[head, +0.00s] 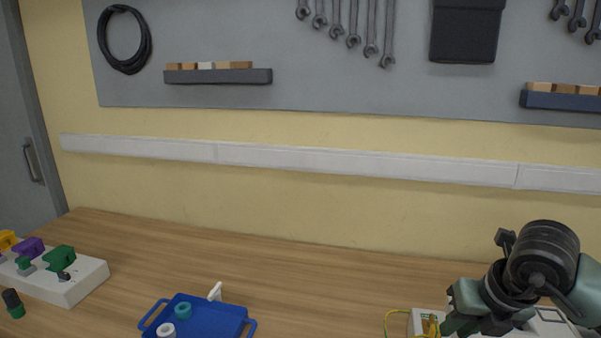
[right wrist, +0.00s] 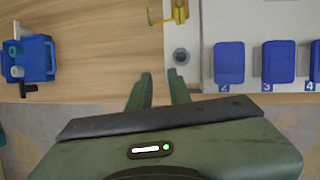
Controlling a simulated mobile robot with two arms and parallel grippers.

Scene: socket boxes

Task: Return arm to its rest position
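My right arm comes in at the lower right of the head view, and its gripper (head: 462,308) is over a white socket box (head: 551,316) that it partly hides. In the right wrist view my right gripper (right wrist: 160,90) has its two green fingers apart, with only wood and the table's front edge between them. It holds nothing. The socket box (right wrist: 210,88) is just right of the fingers there, with blue covers marked 2, 3 and 4. My left gripper is in neither view.
A blue tray (head: 233,327) with small teal and white pieces stands at the front middle. A white box (head: 91,282) with yellow, purple and green plugs is at the left. A yellow-green wire (head: 388,316) lies by the socket box. Bare wood lies behind the tray.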

